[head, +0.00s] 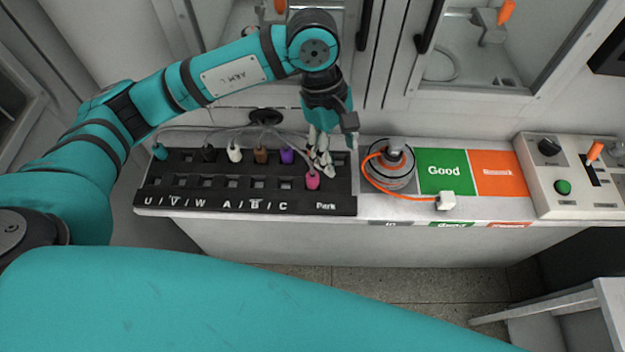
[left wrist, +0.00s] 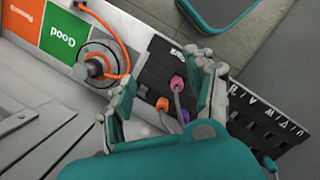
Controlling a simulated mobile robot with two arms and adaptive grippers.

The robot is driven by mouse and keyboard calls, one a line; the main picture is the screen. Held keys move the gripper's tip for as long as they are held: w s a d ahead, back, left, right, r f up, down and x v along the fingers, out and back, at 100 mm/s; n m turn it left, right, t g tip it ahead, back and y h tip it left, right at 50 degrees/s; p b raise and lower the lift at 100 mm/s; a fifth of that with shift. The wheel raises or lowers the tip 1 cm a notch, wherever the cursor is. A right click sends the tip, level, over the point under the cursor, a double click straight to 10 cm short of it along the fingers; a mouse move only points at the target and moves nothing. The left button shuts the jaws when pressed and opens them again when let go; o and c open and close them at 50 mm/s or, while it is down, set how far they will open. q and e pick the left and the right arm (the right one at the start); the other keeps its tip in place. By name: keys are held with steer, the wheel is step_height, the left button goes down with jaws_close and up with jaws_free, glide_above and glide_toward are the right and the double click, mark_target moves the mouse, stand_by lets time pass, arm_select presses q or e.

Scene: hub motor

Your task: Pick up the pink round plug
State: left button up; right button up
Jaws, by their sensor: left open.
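The pink round plug (head: 312,180) sits in the front row of the black plug board (head: 180,202), near the "Park" label. It also shows in the left wrist view (left wrist: 178,83), with a grey cable attached. My left gripper (head: 328,158) hangs over the right end of the board, just behind and above the pink plug. In the left wrist view my left gripper (left wrist: 168,88) is open, with one finger on each side of the pink plug and an orange plug (left wrist: 162,104). I see nothing held. My right gripper is not in view.
A purple plug (head: 287,156), brown plug (head: 261,155), white plug (head: 235,153) and teal plug (head: 160,152) stand in the back row. Grey cables (head: 235,131) arch behind. Right of the board are the hub motor (head: 390,168) with orange cable, a green "Good" area (head: 442,170) and a control box (head: 570,180).

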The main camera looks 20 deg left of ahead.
mark_target(313, 175)
arm_select(q)
steer(key=w+a+y, duration=0.2)
steer(key=a+y, duration=0.1)
steer(key=a, duration=0.3)
steer(key=shift+t, duration=0.4)
steer(key=f+p, duration=0.1)
steer(key=f, duration=0.2)
steer(key=f+p, duration=0.1)
steer(key=f, duration=0.7)
steer(key=shift+d+f+p, duration=0.15)
steer(key=shift+d+p, duration=0.15)
steer(key=shift+p, duration=0.1)
steer(key=f+p, duration=0.1)
steer(key=f, duration=0.3)
steer(key=shift+w+p, duration=0.2)
steer(key=shift+p, duration=0.15)
steer(key=shift+f, duration=0.65)
jaws_close()
